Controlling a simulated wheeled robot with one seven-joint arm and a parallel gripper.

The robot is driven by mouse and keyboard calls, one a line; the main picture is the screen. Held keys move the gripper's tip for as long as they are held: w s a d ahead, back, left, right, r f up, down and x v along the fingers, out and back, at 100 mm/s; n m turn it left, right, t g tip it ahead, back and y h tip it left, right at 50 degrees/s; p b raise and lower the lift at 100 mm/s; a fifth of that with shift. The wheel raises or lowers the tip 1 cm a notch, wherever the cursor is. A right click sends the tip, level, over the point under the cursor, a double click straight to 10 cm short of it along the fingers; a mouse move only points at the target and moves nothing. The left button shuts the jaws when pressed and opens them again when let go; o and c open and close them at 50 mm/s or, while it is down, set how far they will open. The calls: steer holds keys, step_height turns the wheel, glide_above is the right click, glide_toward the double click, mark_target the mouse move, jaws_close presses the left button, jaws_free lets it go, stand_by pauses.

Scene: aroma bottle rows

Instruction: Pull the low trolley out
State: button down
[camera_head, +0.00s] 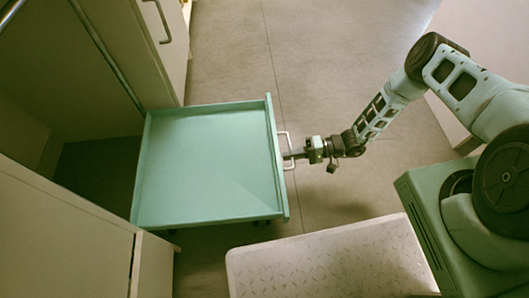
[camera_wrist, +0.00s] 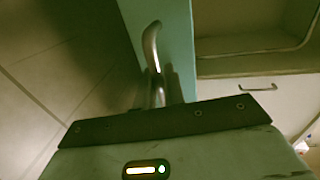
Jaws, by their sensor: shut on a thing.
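The low trolley (camera_head: 205,165) is a shallow, empty, teal tray-like box in the head view. It stands partly out of the opening between pale cabinets, with its far left end at the opening. A pale bar handle (camera_head: 288,150) is on its right-hand front panel. My gripper (camera_head: 290,157) is shut on this handle, in front of the panel. In the wrist view the metal handle (camera_wrist: 151,45) runs down from the teal front panel (camera_wrist: 170,30) to between my fingers (camera_wrist: 160,90). The fingertips are partly hidden there.
Pale cabinets stand at the left, one with a door handle (camera_head: 158,20). A light patterned-top block (camera_head: 330,262) stands just below the trolley's front corner. Tiled floor (camera_head: 300,60) is open above and right of the trolley.

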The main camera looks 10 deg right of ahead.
steer(key=v, duration=0.2)
steer(key=f+v, duration=0.1)
steer(key=v, duration=0.2)
steer(key=shift+d, duration=0.45)
steer(key=c, duration=1.6)
jaws_free()
steer(key=shift+o, duration=0.2)
steer(key=p+v, duration=0.3)
steer(key=v, duration=1.4)
steer(key=shift+s+d, duration=0.15)
steer(key=shift+d, duration=0.05)
